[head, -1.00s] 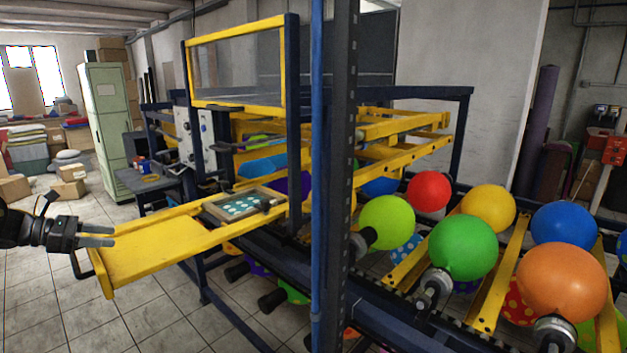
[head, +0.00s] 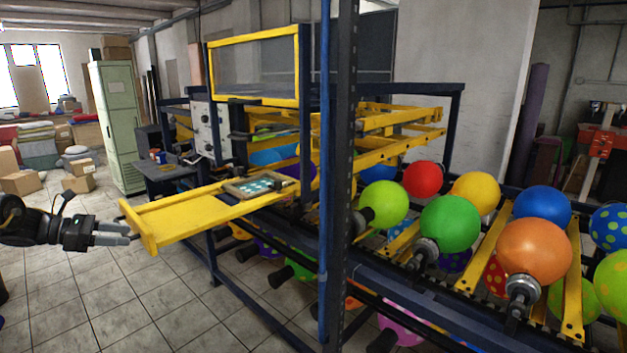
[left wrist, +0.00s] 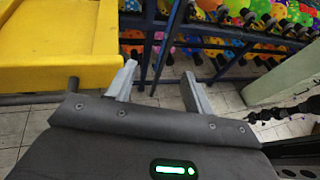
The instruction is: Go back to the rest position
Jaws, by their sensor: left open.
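My left gripper (head: 112,234) is at the left of the head view, just left of the front end of the yellow sliding tray (head: 190,212). In the left wrist view its two fingers (left wrist: 158,88) are apart with nothing between them. The tray (left wrist: 75,38) is to the left of the fingers there. A dark tray handle lies close to the gripper, and I cannot tell whether they touch. A printing frame (head: 262,186) with light spots on a teal plate lies on the tray's inner end. My right gripper is not in view.
A blue post (head: 324,180) and a dark post stand in the middle. Coloured balloons, among them a green one (head: 450,223) and an orange one (head: 533,247), sit on the conveyor at right. A green cabinet (head: 117,120) and boxes stand at back left. Tiled floor at front left is free.

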